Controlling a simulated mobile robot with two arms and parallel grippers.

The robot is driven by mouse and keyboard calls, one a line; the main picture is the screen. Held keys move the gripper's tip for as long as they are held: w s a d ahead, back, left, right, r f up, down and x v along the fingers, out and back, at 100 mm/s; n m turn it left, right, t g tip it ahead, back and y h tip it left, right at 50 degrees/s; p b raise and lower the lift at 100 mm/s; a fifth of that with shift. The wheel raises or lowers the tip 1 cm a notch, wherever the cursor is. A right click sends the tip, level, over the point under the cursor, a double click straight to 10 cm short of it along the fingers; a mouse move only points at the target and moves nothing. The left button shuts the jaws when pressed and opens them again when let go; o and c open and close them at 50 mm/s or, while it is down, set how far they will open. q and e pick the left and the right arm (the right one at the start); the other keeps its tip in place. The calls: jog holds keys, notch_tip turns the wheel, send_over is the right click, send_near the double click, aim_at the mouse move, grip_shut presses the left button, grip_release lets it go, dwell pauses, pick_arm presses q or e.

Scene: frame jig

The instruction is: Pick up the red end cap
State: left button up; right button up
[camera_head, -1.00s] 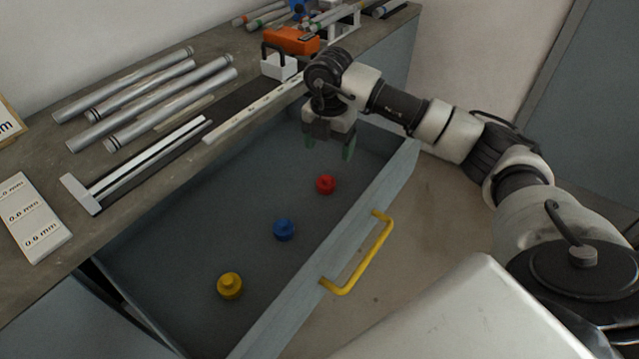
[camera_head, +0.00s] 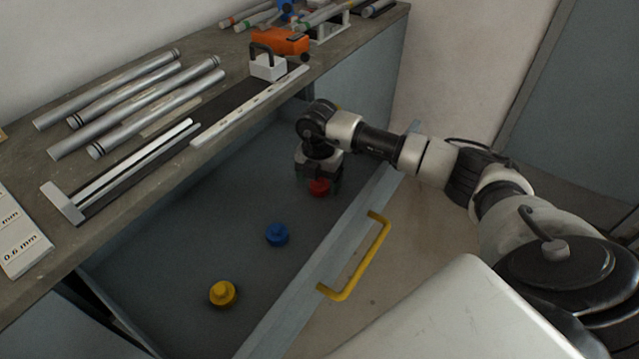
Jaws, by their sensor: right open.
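The red end cap (camera_head: 319,187) sits on the floor of the open drawer, toward its far end. My right gripper (camera_head: 321,189) is down in the drawer at the red cap, pointing downward. It is open, with its fingers on either side of the cap; whether they touch it I cannot tell. The gripper body hides the top of the cap. My left gripper is not in view.
A blue cap (camera_head: 277,235) and a yellow cap (camera_head: 222,293) lie nearer in the same drawer. The drawer front (camera_head: 305,290) has a yellow handle (camera_head: 361,262). The bench (camera_head: 130,195) above holds several metal tubes (camera_head: 125,90) and an orange tool (camera_head: 282,42).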

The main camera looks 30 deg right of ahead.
jog(key=shift+f, duration=0.35)
jog(key=shift+c, duration=0.4)
jog(key=c, duration=0.9)
